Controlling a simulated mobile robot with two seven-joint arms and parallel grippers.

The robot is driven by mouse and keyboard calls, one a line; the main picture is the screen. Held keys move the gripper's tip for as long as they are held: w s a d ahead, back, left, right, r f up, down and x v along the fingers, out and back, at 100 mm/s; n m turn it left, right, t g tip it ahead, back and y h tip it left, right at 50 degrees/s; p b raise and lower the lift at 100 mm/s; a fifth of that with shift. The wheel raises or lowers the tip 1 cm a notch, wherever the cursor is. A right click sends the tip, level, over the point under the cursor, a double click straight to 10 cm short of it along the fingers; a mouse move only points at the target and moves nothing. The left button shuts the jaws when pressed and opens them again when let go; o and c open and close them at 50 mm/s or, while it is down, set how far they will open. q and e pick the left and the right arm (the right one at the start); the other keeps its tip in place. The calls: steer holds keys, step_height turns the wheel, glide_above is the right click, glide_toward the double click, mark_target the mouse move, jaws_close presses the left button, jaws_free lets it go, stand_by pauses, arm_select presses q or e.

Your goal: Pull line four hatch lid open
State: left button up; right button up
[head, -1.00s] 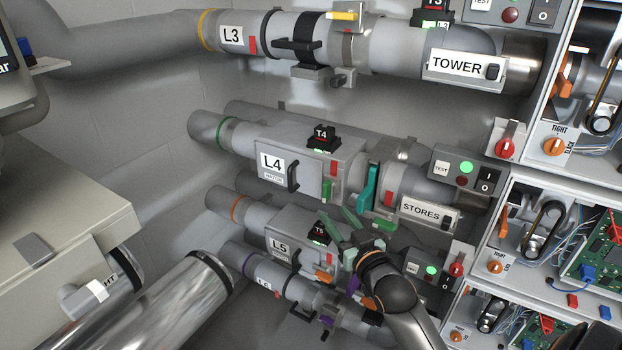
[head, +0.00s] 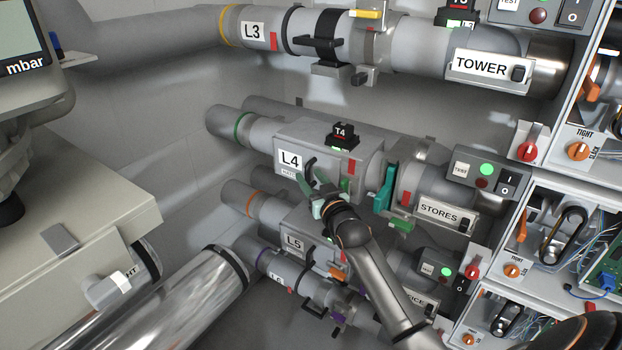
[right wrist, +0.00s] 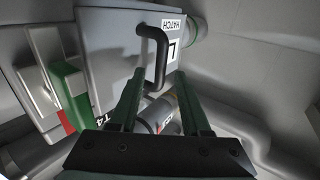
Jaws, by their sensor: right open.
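The grey line four hatch box (head: 335,150) carries an L4 label and a small HATCH plate. Its lid face (right wrist: 118,40) fills the upper left of the right wrist view and sits shut. A black bar handle (head: 309,165) stands out from the lid; it also shows in the right wrist view (right wrist: 155,55). My right gripper (head: 312,185) is open and empty, just in front of the handle. In the right wrist view the handle lies between the fingertips (right wrist: 158,76), apparently just beyond them. A green latch (right wrist: 72,92) sits beside the lid. My left gripper is out of view.
The L5 box (head: 308,238) and further pipes lie close below my right arm. A teal lever (head: 385,188) and the STORES switch plate (head: 447,213) stand to the right. The L3 pipe (head: 420,45) runs above. Open space lies left of the lid.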

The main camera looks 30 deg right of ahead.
steer(key=shift+w, duration=0.1)
jaws_close()
stand_by(0.3)
stand_by(1.1)
